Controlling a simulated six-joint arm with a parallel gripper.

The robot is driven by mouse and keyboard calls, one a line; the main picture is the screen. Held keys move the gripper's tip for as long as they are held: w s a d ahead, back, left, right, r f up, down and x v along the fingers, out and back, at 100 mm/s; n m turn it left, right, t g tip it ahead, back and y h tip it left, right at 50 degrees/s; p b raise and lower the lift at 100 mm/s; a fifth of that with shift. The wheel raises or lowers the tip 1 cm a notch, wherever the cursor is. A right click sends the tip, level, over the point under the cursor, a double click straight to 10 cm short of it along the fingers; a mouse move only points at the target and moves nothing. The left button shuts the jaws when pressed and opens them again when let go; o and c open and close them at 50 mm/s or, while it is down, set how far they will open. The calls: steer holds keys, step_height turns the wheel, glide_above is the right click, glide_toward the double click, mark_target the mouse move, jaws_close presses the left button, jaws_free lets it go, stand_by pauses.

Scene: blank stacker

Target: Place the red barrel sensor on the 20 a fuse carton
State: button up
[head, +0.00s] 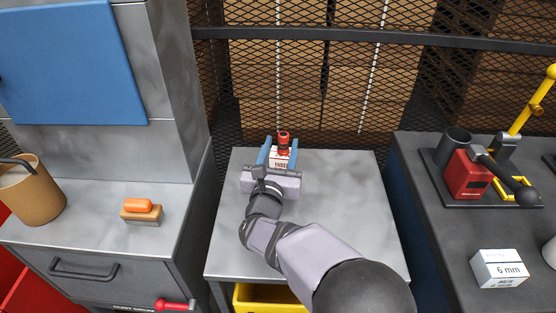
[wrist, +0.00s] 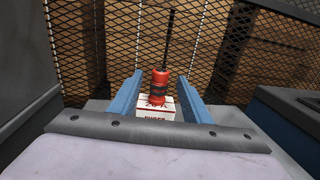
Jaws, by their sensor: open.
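The red barrel sensor (head: 283,142) stands upright on top of the white fuse carton (head: 281,162) at the back of the middle table. In the wrist view the sensor (wrist: 158,84) has a dark band, and a black cable rises from its top. The carton (wrist: 155,114) shows red print below it; its rating cannot be read. My gripper (head: 281,150) is open, with its blue fingers (wrist: 157,88) on either side of the sensor and carton. Gaps show between the fingers and the sensor. The lower part of the carton is hidden behind my gripper.
A mesh fence (head: 320,90) with a dark rail stands behind the table (head: 350,200). The tabletop right of my gripper is clear. An orange-handled brush (head: 141,211) lies on the left cabinet. A red press (head: 468,175) and a 6 mm carton (head: 499,269) stand on the right bench.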

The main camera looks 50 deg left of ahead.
steer(key=shift+v, duration=2.05)
steer(key=shift+w, duration=0.1)
steer(key=w+d+r+n+g+h+p, duration=0.25)
steer(key=w+d+n+p, duration=0.35)
steer(key=d, duration=0.3)
steer(key=w+d+r+n+g+h+p, duration=0.15)
steer(key=w+d+r+n+p, duration=0.25)
steer(key=w+d+n, duration=0.4)
steer(key=s+d+n+g+h+p, duration=0.1)
steer(key=d+n+p, duration=0.2)
steer(key=d, duration=0.6)
steer(key=s+d+r+n+g+h+p, duration=0.1)
steer(key=s+d+n+g+h+p, duration=0.1)
steer(key=d, duration=0.8)
steer(key=s+d+r+n+g+h+p, duration=0.1)
steer(key=d+n+p, duration=0.3)
steer(key=d, duration=0.6)
steer(key=shift+s+r+n+g, duration=0.15)
steer(key=shift+s+n+g, duration=0.55)
steer(key=shift+s, duration=0.05)
steer(key=s+d+f+n+g+h, duration=0.2)
steer(key=s+d+f+n+g, duration=0.2)
steer(key=s+d, duration=0.8)
step_height(320, 180, down, 2)
steer(key=shift+s+f+g+h+b, duration=0.25)
steer(key=shift+s+g+h, duration=0.2)
steer(key=shift+s, duration=0.75)
